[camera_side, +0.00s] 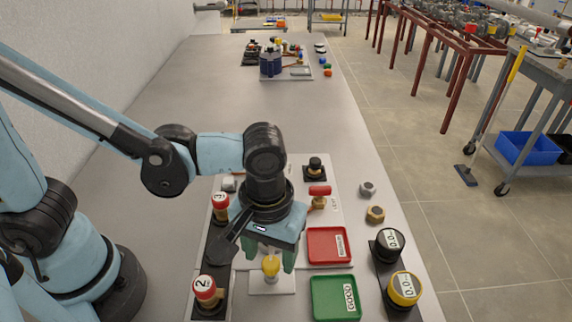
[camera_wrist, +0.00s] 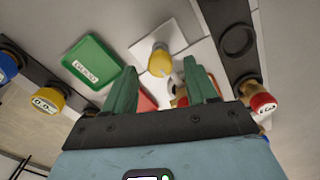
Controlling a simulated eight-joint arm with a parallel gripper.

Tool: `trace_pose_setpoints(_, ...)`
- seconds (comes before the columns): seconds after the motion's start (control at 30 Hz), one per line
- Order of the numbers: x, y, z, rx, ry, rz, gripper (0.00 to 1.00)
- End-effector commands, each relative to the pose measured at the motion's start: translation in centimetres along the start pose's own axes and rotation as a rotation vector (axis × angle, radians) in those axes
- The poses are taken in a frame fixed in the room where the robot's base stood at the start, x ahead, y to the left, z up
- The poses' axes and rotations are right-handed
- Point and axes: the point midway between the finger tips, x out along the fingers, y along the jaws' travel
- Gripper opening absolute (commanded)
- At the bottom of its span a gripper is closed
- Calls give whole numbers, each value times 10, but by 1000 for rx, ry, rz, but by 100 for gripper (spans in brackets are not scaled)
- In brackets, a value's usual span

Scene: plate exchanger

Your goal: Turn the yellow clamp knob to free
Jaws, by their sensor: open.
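The yellow clamp knob (camera_side: 271,266) stands on a pale square base (camera_side: 272,286) in the side view. It also shows in the wrist view (camera_wrist: 160,62), just beyond my fingertips and between their lines. My gripper (camera_side: 268,262) points down over the knob, its green fingers apart on either side of it in the side view. In the wrist view my gripper (camera_wrist: 163,70) is open and empty, and I see no finger touching the knob. Whether the knob's top lies between the tips in depth is hard to tell.
A green tray (camera_side: 335,297) and a red tray (camera_side: 329,246) lie to the right. A red-handled lever (camera_side: 319,191) is behind my gripper. The table's far stretch is mostly clear.

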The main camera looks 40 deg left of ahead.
Motion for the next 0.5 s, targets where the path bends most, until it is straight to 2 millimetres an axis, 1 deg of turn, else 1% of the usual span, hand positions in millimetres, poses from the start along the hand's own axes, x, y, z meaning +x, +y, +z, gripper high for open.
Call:
trace_pose_setpoints(0.1,9,0,0,0,0,0,57)
trace_pose_setpoints(0.2,13,0,0,0,0,0,57)
trace_pose_setpoints(0.5,15,0,0,0,0,0,57)
